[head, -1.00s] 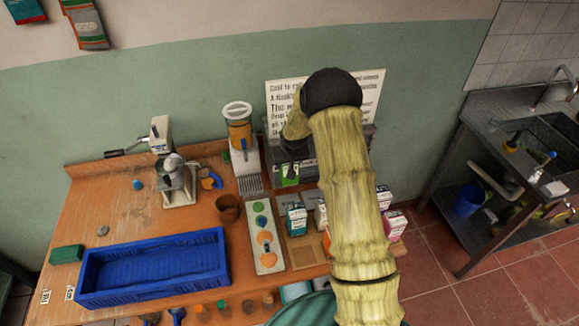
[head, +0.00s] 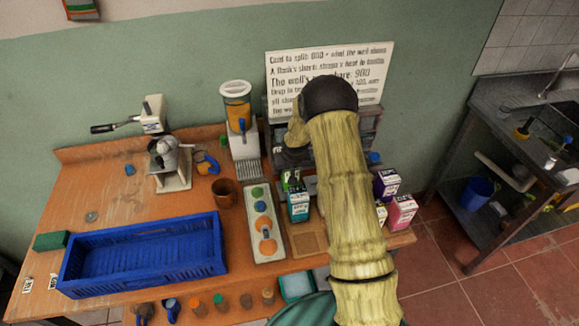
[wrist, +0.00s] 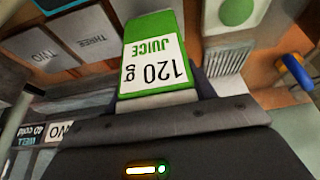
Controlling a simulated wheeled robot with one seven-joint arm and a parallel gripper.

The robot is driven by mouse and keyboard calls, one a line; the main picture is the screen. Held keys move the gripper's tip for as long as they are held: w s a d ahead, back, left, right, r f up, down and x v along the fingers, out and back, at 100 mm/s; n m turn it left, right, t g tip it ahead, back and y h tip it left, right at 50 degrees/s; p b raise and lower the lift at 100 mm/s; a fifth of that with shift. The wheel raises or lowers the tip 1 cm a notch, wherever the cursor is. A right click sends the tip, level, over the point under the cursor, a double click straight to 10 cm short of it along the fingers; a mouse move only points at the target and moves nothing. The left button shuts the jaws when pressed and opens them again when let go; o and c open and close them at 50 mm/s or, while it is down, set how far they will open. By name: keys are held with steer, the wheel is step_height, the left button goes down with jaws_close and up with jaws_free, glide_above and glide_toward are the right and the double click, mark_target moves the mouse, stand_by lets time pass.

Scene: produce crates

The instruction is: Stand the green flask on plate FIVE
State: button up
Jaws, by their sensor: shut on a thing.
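A green and white flask (wrist: 152,50) with a label reading "JUICE 120 g" is held in my gripper (wrist: 155,97), seen in the wrist view. The label appears upside down there. In the head view a green thing (head: 290,178), apparently this flask, shows behind a teal carton (head: 298,205). My arm hides most of the gripper in the head view. Grey plates marked TWO (wrist: 42,48) and THREE (wrist: 92,36) show at the upper left of the wrist view, apart from the flask. I cannot see a plate marked FIVE.
A juice dispenser (head: 239,120) stands left of my forearm. A strip with coloured discs (head: 251,218) lies in front of it. A blue crate (head: 216,245) is on the left. Purple (head: 386,181) and pink (head: 402,210) cartons stand right of my arm. A printed sign (head: 300,62) stands behind.

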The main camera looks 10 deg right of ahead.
steer(key=shift+f, duration=0.75)
steer(key=shift+f+b, duration=0.35)
steer(key=shift+b, duration=0.05)
steer(key=o, duration=1.2)
steer(key=shift+c, duration=0.2)
step_height(320, 180, up, 10)
steer(key=p, duration=0.5)
steer(key=shift+f, duration=0.35)
